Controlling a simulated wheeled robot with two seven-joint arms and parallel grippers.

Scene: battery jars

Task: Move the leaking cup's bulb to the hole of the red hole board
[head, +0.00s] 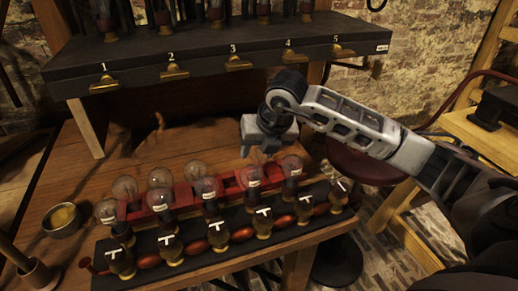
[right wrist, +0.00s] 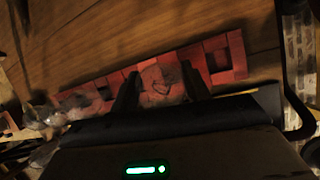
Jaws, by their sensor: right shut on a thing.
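My right gripper (head: 260,152) is over the far side of the red hole board (head: 228,185), fingers pointing down. It is shut on a clear glass bulb, which shows between the two fingers in the right wrist view (right wrist: 160,84). The bulb's lower end is hidden, so I cannot tell whether it touches the board. In the right wrist view the red board (right wrist: 226,70) has an empty square hole at its right end. Two bulbs (head: 124,187) (head: 162,177) stand at the board's left part. My left gripper is not in view. I cannot make out a leak on any cup.
A dark front rack (head: 190,260) holds a row of labelled bulbs (head: 206,190) and brass fittings. A shelf (head: 200,52) numbered 1 to 5 overhangs behind. A small metal bowl (head: 62,220) sits at the left. The wooden table (head: 190,140) behind the red board is mostly clear.

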